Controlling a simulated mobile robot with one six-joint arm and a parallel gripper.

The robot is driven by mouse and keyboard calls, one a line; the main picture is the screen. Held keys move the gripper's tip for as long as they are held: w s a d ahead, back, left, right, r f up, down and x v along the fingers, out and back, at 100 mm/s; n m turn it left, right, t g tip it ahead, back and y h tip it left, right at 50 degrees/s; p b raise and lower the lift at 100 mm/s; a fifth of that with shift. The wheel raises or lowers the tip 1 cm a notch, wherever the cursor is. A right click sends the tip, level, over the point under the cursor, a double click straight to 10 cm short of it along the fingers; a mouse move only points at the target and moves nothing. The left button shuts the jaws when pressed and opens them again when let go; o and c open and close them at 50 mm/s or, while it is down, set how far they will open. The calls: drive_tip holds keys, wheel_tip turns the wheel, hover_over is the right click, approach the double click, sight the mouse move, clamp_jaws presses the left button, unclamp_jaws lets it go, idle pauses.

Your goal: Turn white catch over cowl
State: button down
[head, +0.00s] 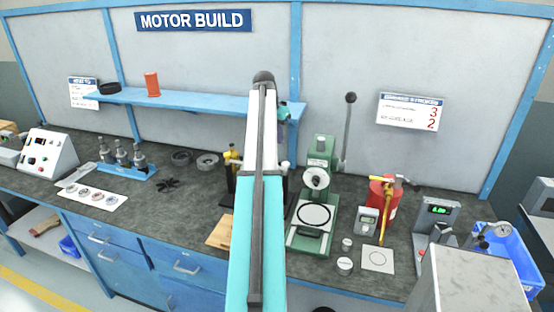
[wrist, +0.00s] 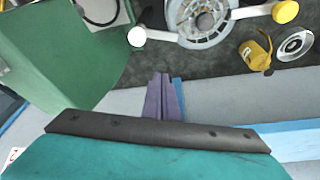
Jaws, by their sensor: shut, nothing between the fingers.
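The cowl (wrist: 203,18) is a grey round part at the top of the wrist view, cut off by the frame edge. The white catch (wrist: 137,36) is a round white knob on a light arm that reaches to the cowl's left side. A second catch with a yellow knob (wrist: 285,12) sits on the cowl's right side. My gripper (wrist: 165,80) has purple fingers, shut and empty, below the cowl in the picture and apart from both catches. In the head view my arm hides most of the cowl, and the gripper shows only partly beside it (head: 283,113).
A green press (head: 314,205) with a tall lever (head: 347,125) stands right of my arm; its green body also fills the left of the wrist view. A blue shelf (head: 190,97) runs along the back wall. A red canister (head: 383,200) stands further right.

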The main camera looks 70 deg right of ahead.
drive_tip(key=shift+f, duration=0.1)
drive_tip(key=p+x, duration=0.4)
drive_tip(key=x, duration=0.6)
drive_tip(key=shift+w+a+p, duration=0.3)
drive_tip(key=shift+a+p, duration=0.05)
drive_tip(key=shift+a, duration=0.55)
drive_tip(key=shift+w+a+p, duration=0.3)
drive_tip(key=shift+a, duration=0.65)
